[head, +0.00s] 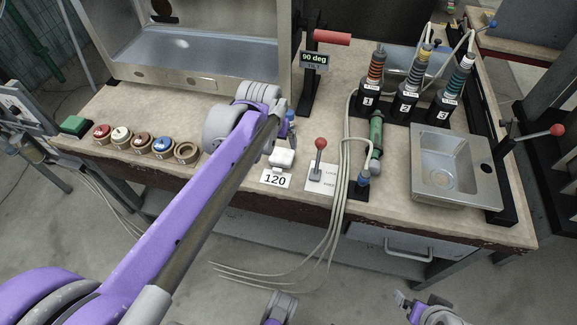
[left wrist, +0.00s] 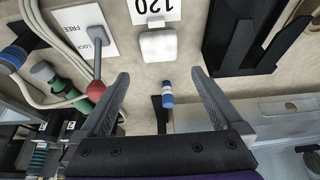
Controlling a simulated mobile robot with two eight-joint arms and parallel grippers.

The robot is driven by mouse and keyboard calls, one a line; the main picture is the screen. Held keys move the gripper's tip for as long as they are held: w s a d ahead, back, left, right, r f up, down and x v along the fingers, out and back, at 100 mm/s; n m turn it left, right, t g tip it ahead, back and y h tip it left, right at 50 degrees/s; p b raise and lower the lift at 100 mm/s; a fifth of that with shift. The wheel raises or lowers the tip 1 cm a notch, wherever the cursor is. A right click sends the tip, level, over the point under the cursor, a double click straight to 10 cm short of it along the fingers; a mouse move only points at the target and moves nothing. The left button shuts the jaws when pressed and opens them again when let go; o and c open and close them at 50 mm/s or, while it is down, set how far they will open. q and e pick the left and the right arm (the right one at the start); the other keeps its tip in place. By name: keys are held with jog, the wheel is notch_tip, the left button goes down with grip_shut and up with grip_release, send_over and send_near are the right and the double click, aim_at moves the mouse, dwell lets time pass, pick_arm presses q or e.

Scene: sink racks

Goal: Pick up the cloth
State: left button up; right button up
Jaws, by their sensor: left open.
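A small white folded pad, which looks like the cloth (head: 282,158), lies on the worktop just behind the "120" label. It also shows in the left wrist view (left wrist: 158,45), flat and whole, beyond the fingertips. My left gripper (left wrist: 160,74) is open, with its two dark fingers spread wide and nothing held between them. In the head view my left gripper (head: 287,143) is just behind the cloth, partly hidden by its own arm. What may be my right gripper (head: 402,298) is low in the head view, away from the worktop, too small to read.
A red-knobbed lever (head: 320,143) stands right of the cloth, with loose hoses (head: 345,185) beyond it. A blue-capped item (left wrist: 167,95) lies between the finger lines. Several round buttons (head: 145,142) are at left. A metal sink (head: 455,165) is at right.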

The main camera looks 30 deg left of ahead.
pick_arm(q)
jog(key=b, duration=0.1)
send_over(282, 154)
jog(key=s, duration=0.2)
notch_tip(282, 154, down, 4)
jog(key=shift+s+f, duration=0.15)
jog(key=shift+f, duration=0.1)
jog(key=shift+d+b+x, duration=0.15)
jog(key=shift+b+x, duration=0.2)
jog(key=shift+x, duration=1.15)
jog(key=shift+d+b+x, duration=0.15)
jog(key=shift+b+x, duration=0.15)
jog(key=shift+x, duration=1.2)
jog(key=shift+f, duration=0.1)
jog(key=shift+s, duration=0.1)
jog(key=shift+c, duration=0.3)
jog(key=c, duration=1.2)
jog(key=shift+o, duration=0.2)
notch_tip(282, 154, up, 10)
jog(key=p, duration=0.2)
